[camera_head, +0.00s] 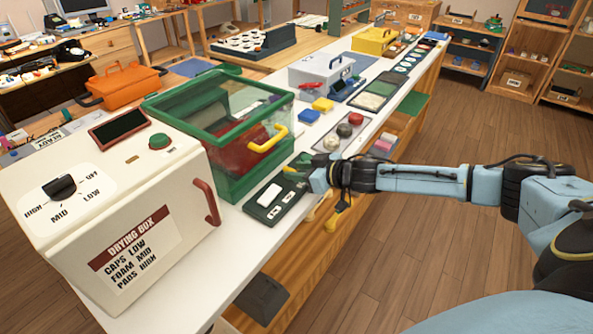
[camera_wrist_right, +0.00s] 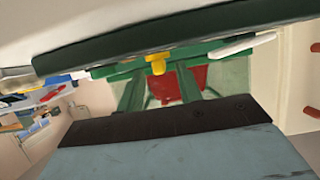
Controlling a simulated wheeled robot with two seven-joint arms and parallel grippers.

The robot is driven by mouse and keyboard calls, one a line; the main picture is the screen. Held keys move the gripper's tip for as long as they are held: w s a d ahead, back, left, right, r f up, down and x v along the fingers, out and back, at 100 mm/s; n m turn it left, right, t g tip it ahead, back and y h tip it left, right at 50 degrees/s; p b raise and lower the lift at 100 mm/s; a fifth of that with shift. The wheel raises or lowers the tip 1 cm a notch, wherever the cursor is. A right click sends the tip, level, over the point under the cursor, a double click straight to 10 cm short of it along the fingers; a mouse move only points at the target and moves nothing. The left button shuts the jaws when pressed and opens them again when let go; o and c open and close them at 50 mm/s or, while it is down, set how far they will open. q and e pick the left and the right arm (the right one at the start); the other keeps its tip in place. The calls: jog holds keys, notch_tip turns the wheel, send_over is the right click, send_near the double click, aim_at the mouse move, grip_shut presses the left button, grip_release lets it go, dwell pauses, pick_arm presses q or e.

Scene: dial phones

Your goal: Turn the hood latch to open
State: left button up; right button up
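The hood (camera_head: 225,115) is a clear box with a green frame and a yellow handle (camera_head: 268,138), its lid down. In front of it lies a dark green panel (camera_head: 262,212) with a white block (camera_head: 269,195). My right gripper (camera_head: 296,170) is at the panel's far end, low beside the hood. In the right wrist view its two green fingers (camera_wrist_right: 158,80) stand apart, with a small yellow piece (camera_wrist_right: 158,64) between or just beyond their tips, probably part of the latch. I cannot tell if they touch it. My left gripper is not in view.
A white drying box (camera_head: 110,200) with a dial and red handle stands at the near left. Past my right gripper lie a grey tray with round buttons (camera_head: 340,135) and blue and yellow blocks (camera_head: 322,104). The floor (camera_head: 440,235) right of the bench is clear.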

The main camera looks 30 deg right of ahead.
jog(key=shift+w+a+f, duration=0.15)
jog(key=shift+w+a, duration=0.05)
jog(key=shift+w, duration=0.2)
grip_shut()
